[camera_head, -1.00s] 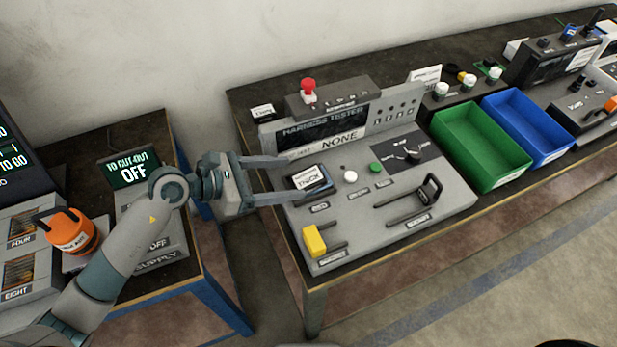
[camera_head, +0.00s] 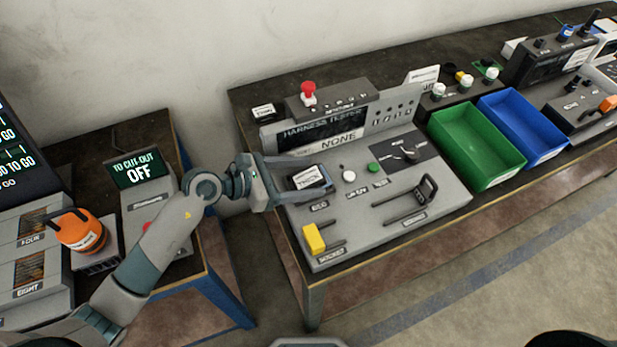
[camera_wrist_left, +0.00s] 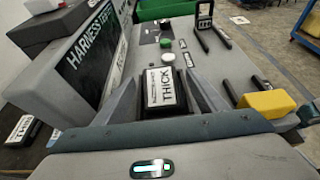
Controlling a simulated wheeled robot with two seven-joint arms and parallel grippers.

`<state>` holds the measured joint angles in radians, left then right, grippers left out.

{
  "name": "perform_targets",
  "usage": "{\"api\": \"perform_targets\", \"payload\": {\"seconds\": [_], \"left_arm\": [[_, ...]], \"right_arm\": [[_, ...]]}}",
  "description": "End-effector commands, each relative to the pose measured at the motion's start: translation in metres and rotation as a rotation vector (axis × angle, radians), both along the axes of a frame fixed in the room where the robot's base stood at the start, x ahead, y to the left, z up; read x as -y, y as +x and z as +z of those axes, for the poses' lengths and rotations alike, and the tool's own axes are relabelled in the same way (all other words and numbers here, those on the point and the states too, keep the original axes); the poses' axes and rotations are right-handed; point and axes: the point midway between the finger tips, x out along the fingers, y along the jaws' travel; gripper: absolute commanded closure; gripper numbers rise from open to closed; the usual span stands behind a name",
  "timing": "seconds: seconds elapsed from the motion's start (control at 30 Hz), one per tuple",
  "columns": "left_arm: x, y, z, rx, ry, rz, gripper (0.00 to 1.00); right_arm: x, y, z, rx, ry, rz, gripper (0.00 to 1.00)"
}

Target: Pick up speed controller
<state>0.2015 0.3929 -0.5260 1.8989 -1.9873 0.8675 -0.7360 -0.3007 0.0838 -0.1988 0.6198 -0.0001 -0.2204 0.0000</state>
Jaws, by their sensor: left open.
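A small dark box with a white label reading THICK (camera_head: 309,177), which looks like the speed controller, sits on the grey panel of the harness tester (camera_head: 365,215). My left gripper (camera_head: 331,177) is open, with one finger on each side of the box. In the left wrist view the box (camera_wrist_left: 165,90) lies between the two fingers of the gripper (camera_wrist_left: 164,75), with its label facing up. I cannot tell whether the fingers touch it. My right gripper is not in view.
A yellow block (camera_head: 314,238) and a black handle (camera_head: 427,189) stand on the tester panel near the box. White and green buttons are beside it. A green bin (camera_head: 478,179) and a blue bin (camera_head: 560,150) stand to the right. An orange-topped device (camera_head: 77,231) is at left.

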Motion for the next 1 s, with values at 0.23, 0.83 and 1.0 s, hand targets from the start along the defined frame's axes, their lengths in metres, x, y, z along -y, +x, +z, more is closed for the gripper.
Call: {"api": "perform_targets", "payload": {"seconds": [0.23,0.83,1.0], "left_arm": [[0.0,0.0,0.0,0.0,0.0,0.0,0.7],[0.0,0.0,0.016,0.005,0.0,-0.001,0.8],[0.0,0.001,0.041,0.009,0.0,-0.001,0.8]], "right_arm": [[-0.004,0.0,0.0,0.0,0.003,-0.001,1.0],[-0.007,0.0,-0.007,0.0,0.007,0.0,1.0],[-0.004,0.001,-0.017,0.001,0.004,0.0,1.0]]}}
